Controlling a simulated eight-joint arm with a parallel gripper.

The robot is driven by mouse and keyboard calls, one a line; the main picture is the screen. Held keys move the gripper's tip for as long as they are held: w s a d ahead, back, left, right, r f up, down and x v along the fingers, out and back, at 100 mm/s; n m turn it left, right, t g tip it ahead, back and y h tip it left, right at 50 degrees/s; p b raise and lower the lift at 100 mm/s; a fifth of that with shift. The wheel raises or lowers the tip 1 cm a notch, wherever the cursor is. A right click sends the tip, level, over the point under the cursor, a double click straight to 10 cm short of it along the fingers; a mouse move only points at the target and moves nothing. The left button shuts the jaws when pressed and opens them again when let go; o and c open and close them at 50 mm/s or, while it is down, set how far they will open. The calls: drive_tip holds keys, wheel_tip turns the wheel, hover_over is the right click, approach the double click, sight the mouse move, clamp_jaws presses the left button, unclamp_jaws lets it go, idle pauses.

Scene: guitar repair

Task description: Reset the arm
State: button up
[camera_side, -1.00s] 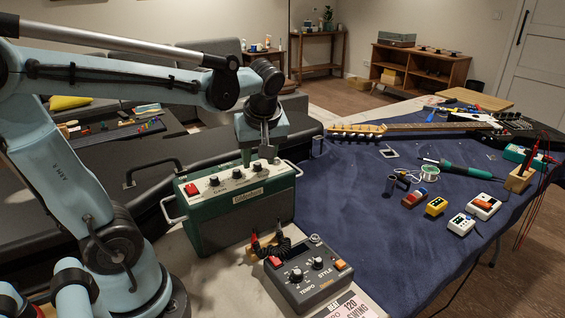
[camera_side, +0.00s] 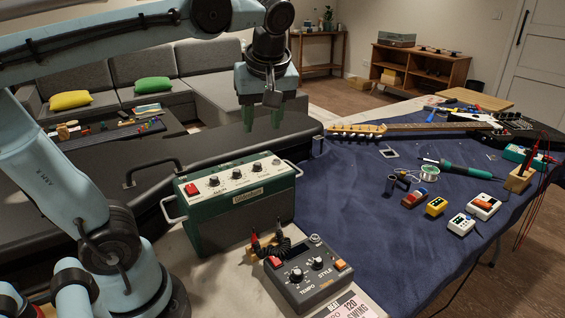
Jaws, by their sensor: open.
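My gripper (camera_side: 262,118) hangs in the upper middle of the side view, pointing down. Its two green fingers are apart with nothing between them. It is above and behind the green amplifier (camera_side: 245,212), clear of its top panel with the red switch and knobs. My arm reaches in from the upper left.
A grey drum machine (camera_side: 308,277) sits in front of the amplifier. The blue cloth (camera_side: 370,215) at right bears an electric guitar (camera_side: 420,127), a soldering iron (camera_side: 450,170), solder (camera_side: 429,172) and several small pedals. A black case (camera_side: 60,215) lies behind the amplifier.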

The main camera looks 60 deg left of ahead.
drive_tip(key=d+f+m+t+h, duration=0.4)
drive_tip(key=d+f+m+t, duration=0.2)
drive_tip(key=f+m, duration=0.6)
drive_tip(key=d+m, duration=0.1)
drive_tip(key=m, duration=0.2)
drive_tip(key=shift+f, duration=0.4)
